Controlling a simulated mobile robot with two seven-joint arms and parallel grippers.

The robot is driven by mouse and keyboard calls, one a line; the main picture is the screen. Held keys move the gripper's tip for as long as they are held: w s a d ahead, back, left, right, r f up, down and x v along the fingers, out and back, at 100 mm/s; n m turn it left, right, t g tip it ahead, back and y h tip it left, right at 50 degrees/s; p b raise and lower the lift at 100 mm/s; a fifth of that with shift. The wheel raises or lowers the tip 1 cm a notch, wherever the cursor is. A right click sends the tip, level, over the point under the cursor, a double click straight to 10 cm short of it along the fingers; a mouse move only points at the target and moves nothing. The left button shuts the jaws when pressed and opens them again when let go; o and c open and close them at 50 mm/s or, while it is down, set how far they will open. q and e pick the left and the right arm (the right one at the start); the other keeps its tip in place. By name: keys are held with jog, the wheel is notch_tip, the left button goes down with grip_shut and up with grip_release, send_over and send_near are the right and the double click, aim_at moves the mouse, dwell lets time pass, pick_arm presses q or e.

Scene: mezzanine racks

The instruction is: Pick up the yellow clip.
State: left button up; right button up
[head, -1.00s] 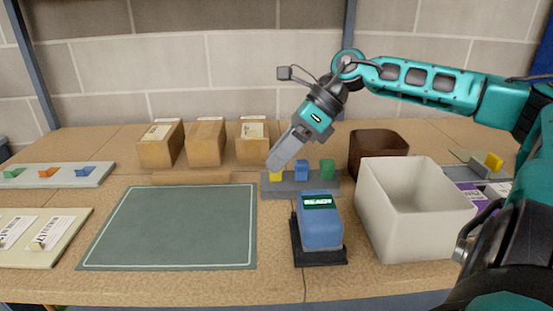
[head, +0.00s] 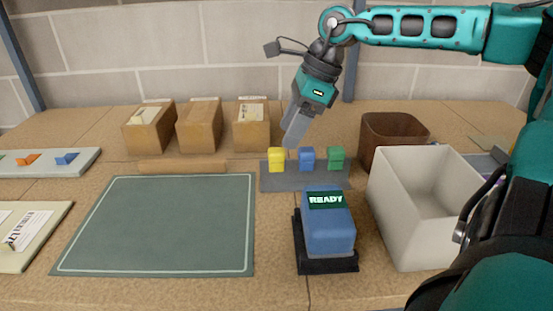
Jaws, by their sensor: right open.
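A yellow clip (head: 277,160) stands at the left end of a low grey rack (head: 318,181) in the middle of the table. A blue clip (head: 306,159) and a green clip (head: 336,159) stand to its right in the same row. My right gripper (head: 293,142) points down and slightly left, its fingertips above and just behind the yellow clip and apart from it. It is open, with nothing seen in it; its fingers overlap from this angle, hiding the gap. My left gripper is out of view.
A blue device marked READY (head: 328,226) stands in front of the rack. A white bin (head: 394,206) and brown bin (head: 391,128) are to the right. Cardboard boxes (head: 199,126) stand behind left. The green mat (head: 157,222) is bare. A pale tray (head: 88,160) holds small coloured pieces.

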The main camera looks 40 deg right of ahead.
aim_at(277, 150)
jog(key=shift+a+b+x, duration=0.2)
jog(key=shift+x, duration=1.35)
jog(key=shift+a+b+x, duration=0.15)
jog(key=shift+b+x, duration=0.05)
jog(key=shift+x, duration=1.3)
jog(key=shift+w+r, duration=0.1)
jog(key=shift+r, duration=0.1)
jog(key=shift+c, duration=0.2)
jog(key=c, duration=1)
